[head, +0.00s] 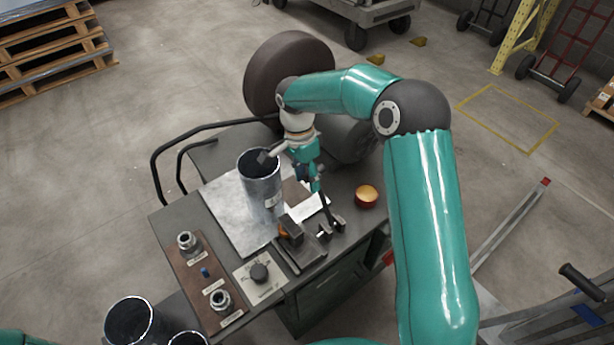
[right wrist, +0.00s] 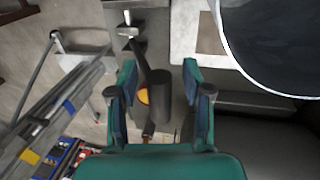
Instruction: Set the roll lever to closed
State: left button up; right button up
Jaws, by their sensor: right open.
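The roll lever (head: 326,211) has a dark handle and stands near the right front of the bench, leaning up toward my right gripper. In the right wrist view the lever's thick black grip (right wrist: 158,97) lies between my open fingers (right wrist: 161,78), with a rod running up to its pivot. I cannot tell whether the fingers touch the grip. My left gripper is out of view; only a bit of teal shows at the bottom left corner.
A metal duct cylinder (head: 262,190) stands left of the right gripper. An orange-topped round button (head: 367,195) is right of the lever. A large dark roll (head: 282,72) is behind.

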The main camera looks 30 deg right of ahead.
grip_shut()
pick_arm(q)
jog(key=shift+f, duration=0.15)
